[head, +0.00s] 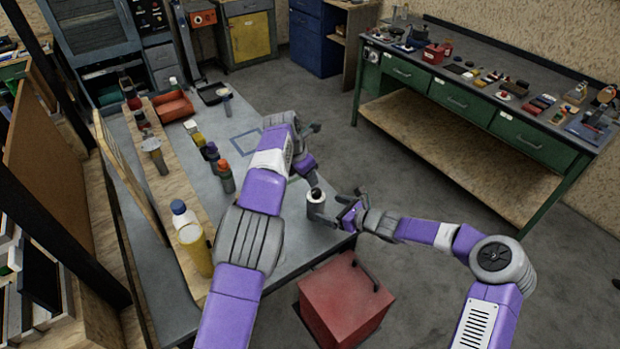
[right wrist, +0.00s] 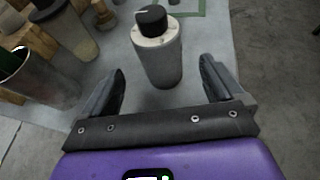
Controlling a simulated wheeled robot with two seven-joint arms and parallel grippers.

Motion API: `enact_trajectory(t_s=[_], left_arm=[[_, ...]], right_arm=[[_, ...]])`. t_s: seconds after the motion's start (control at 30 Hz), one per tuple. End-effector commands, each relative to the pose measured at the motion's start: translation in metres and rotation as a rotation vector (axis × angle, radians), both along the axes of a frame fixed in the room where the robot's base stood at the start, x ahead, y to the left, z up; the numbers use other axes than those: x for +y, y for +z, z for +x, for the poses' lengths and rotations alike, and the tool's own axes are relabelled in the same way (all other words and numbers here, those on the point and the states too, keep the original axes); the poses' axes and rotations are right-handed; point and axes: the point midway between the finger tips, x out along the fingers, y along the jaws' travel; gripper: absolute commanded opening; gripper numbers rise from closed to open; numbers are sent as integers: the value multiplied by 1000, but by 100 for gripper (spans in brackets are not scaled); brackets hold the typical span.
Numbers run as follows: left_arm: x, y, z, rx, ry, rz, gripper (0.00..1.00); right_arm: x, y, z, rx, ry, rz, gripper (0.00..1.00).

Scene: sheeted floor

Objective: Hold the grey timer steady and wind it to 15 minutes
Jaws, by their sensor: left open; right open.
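The grey timer (head: 316,203) is an upright cylinder near the right edge of the grey bench top (head: 290,238). In the right wrist view the timer (right wrist: 158,58) shows a pale top face and a black knob (right wrist: 151,19) with a short white line; its scale is too small to read. My right gripper (head: 339,208) is open and low, facing the timer from the right, with a finger to each side and clear gaps. My left gripper (head: 311,154) is open and empty above the bench, behind the timer; its own forearm partly hides it.
Several bottles, including a yellow one (head: 194,248) and an orange-capped one (head: 226,177), stand along the bench's left. A red box (head: 345,302) stands below the bench's front edge. Bench space around the timer is clear.

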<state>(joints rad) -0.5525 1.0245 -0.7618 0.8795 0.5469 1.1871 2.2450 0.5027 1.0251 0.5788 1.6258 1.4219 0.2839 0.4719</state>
Motion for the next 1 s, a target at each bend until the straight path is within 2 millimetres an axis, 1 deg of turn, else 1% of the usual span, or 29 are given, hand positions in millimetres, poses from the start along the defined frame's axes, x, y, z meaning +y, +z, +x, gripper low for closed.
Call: enact_trajectory(t_s=[0.17, 0.4, 0.5, 0.67, 0.93, 0.97, 1.0], left_arm=[[1, 1, 1, -2, 9, 0, 43], [1, 1, 1, -3, 7, 1, 43], [1, 1, 1, -3, 7, 1, 43], [1, 1, 1, -3, 6, 1, 43], [1, 1, 1, -2, 6, 2, 43], [1, 1, 1, -2, 6, 2, 43], [1, 1, 1, -2, 6, 2, 43]], right_arm=[[13, -7, 10, 0, 2, 0, 94], [40, -21, 31, -1, 3, -1, 94], [47, -25, 38, 0, 1, 0, 94], [53, -28, 43, 0, 1, 0, 94], [53, -29, 44, 0, 0, 0, 94], [53, -29, 44, 0, 0, 0, 91], [53, -29, 44, 0, 0, 0, 85]])
